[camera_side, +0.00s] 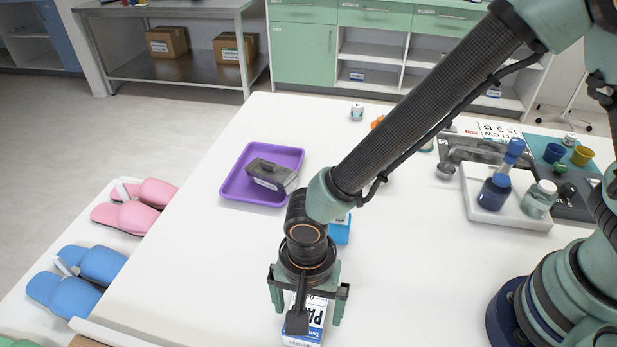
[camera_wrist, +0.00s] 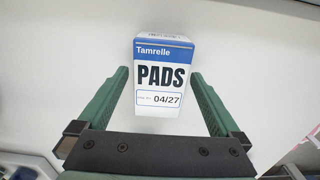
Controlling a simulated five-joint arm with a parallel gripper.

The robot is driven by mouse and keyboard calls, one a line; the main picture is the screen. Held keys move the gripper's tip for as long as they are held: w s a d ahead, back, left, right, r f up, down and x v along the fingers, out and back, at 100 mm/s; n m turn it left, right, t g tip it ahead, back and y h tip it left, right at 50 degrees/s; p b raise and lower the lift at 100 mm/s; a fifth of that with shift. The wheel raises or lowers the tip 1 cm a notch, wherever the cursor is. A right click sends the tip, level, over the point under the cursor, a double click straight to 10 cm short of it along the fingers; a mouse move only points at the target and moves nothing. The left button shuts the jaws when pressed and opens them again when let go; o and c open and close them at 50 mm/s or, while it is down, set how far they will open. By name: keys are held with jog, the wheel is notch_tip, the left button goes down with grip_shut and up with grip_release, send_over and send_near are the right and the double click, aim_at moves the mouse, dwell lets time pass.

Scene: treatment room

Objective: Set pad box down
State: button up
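The pad box (camera_side: 306,328), white with a blue band, stands on the white table (camera_side: 215,285) near its front edge. In the wrist view the pad box (camera_wrist: 160,75) shows the words "Tamrelle", "PADS" and "04/27". My gripper (camera_side: 307,310) is right above and around the box, pointing down. In the wrist view my gripper (camera_wrist: 157,73) has its fingers spread, one on each side of the box. A gap shows at the left finger; the right finger is close to the box, and I cannot tell if it touches. My gripper's body hides part of the box in the side view.
A purple tray (camera_side: 236,187) holding a grey case (camera_side: 271,174) lies at the left. A blue item (camera_side: 340,230) stands behind my wrist. A white tray (camera_side: 480,206) with bottles is at the right. Pink and blue slippers lie beyond the left edge. The table's front left is clear.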

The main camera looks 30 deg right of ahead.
aim_at(308, 306)
notch_tip(308, 306, up, 12)
jog(key=w+d+r+n+t+y, duration=0.1)
jog(key=w+d+r+n, duration=0.2)
jog(key=d, duration=0.4)
jog(key=w+d+r+t, duration=0.1)
jog(key=w+d+r, duration=0.25)
jog(key=d, duration=0.25)
jog(key=s+d+r+n+t, duration=0.1)
jog(key=d+r+n, duration=0.1)
jog(key=d, duration=0.6)
jog(key=d+r+n+t+h, duration=0.1)
jog(key=d+n, duration=0.3)
jog(key=d, duration=0.5)
jog(key=shift+s+r+t, duration=0.35)
jog(key=shift+r+t, duration=0.45)
jog(key=shift+r, duration=0.1)
